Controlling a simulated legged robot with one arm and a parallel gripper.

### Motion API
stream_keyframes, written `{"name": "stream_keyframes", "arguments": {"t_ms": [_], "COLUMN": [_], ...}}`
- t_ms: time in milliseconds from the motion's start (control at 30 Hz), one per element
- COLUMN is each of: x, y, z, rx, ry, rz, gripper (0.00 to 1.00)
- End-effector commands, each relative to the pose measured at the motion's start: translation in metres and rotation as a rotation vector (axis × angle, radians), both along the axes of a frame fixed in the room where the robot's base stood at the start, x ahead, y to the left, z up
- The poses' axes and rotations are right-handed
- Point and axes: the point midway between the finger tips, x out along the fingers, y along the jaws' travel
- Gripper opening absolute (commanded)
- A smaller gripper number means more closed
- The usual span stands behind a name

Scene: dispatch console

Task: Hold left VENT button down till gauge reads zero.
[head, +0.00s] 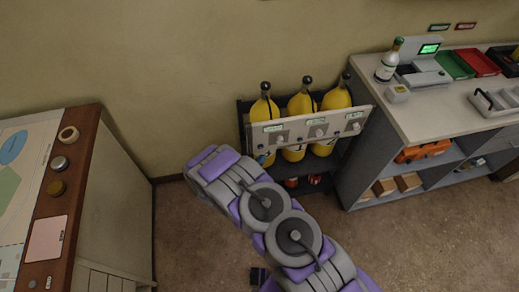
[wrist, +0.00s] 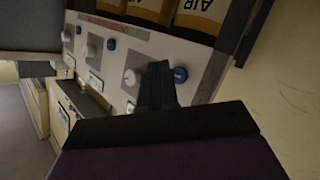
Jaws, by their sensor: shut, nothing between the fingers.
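A light control panel (head: 318,128) runs across the front of several yellow cylinders. It carries knobs, small lit green gauges and blue buttons. The nearest white knob (wrist: 130,77) and green gauge (wrist: 130,107) are in the same group. My gripper is shut and empty, its dark fingertips over the panel. I cannot tell whether they touch it. The gauge reading and button label are too small to read. In the head view my arm hides the gripper.
The yellow cylinders (head: 300,103) stand in a dark rack against the wall. A grey counter (head: 430,118) with a bottle (head: 388,60) and trays stands close on the right. A wood-edged map console (head: 77,180) stands on the left. Floor between is open.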

Motion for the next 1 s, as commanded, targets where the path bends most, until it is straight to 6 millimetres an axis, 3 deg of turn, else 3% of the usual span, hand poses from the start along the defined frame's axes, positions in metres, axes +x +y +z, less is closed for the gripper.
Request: {"name": "stream_keyframes", "arguments": {"t_ms": [300,1000], "x": [0.018,0.018], "y": [0.001,0.002], "z": [0.002,0.002], "rx": [0.005,0.003], "ry": [-0.001,0.000], "rz": [-0.001,0.000], "gripper": [0.00,0.00]}}
